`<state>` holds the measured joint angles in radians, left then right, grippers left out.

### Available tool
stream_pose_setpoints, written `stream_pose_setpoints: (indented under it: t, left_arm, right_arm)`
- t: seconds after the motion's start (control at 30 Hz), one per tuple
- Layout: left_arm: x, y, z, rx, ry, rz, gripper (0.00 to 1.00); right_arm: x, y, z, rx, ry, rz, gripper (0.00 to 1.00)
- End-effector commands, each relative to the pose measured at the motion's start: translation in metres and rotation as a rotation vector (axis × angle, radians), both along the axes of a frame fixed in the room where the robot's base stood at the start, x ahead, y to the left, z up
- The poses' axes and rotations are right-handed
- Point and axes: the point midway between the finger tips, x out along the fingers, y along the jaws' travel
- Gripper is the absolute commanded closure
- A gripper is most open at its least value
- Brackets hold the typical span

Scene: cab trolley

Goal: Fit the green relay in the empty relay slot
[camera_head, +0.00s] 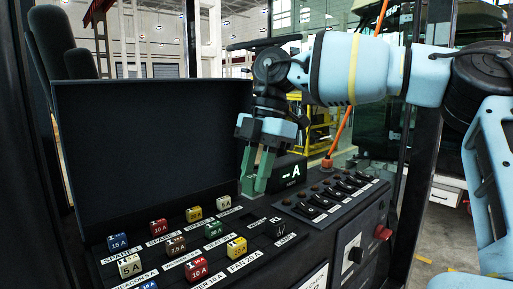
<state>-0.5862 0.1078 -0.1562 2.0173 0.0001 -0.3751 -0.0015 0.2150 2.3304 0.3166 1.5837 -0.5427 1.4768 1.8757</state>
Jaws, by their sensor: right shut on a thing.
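My right gripper (256,178) reaches down from the blue arm over the back of the sloping dark panel (133,249), left of the small display. Its two green-toned fingers are shut on the green relay, which is mostly hidden between and behind them. I cannot tell whether the relay touches the panel. The empty relay slot cannot be made out clearly. My left gripper is not in view.
Several coloured fuse blocks, including a green one (213,230), stand in rows on the panel. A black display (289,171) stands close right of the gripper. A row of black switches (330,197) and a large dark screen (155,150) flank it.

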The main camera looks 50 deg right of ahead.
Motion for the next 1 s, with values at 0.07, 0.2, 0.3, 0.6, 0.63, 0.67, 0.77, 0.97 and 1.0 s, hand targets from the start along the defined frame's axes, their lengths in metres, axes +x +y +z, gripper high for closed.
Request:
stream_pose_setpoints:
  t: [0.07,0.2,0.3,0.6,0.63,0.67,0.77,0.97,1.0]
  left_arm:
    - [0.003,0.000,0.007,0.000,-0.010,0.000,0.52]
    - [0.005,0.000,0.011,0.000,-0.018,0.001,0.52]
    - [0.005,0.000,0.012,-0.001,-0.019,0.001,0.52]
    - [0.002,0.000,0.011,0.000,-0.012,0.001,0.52]
    - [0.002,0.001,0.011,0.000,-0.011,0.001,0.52]
    - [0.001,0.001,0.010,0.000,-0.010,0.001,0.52]
    - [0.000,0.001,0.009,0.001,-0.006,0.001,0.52]
    - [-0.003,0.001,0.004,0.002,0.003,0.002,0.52]
    - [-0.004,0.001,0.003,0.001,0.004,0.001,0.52]
  right_arm:
    - [0.011,-0.009,0.001,0.000,0.000,-0.009,0.95]
    - [0.021,-0.018,-0.003,-0.005,0.001,-0.015,0.95]
    - [0.024,-0.021,-0.005,-0.006,0.003,-0.018,0.95]
    - [0.025,-0.022,-0.007,-0.006,0.003,-0.018,0.95]
    - [0.025,-0.022,-0.007,-0.005,0.004,-0.018,0.95]
    - [0.025,-0.022,-0.007,-0.005,0.004,-0.018,0.95]
    - [0.025,-0.022,-0.009,-0.005,0.004,-0.019,0.95]
    - [0.026,-0.022,-0.018,-0.005,0.006,-0.017,0.95]
    - [0.026,-0.022,-0.020,-0.005,0.006,-0.017,0.95]
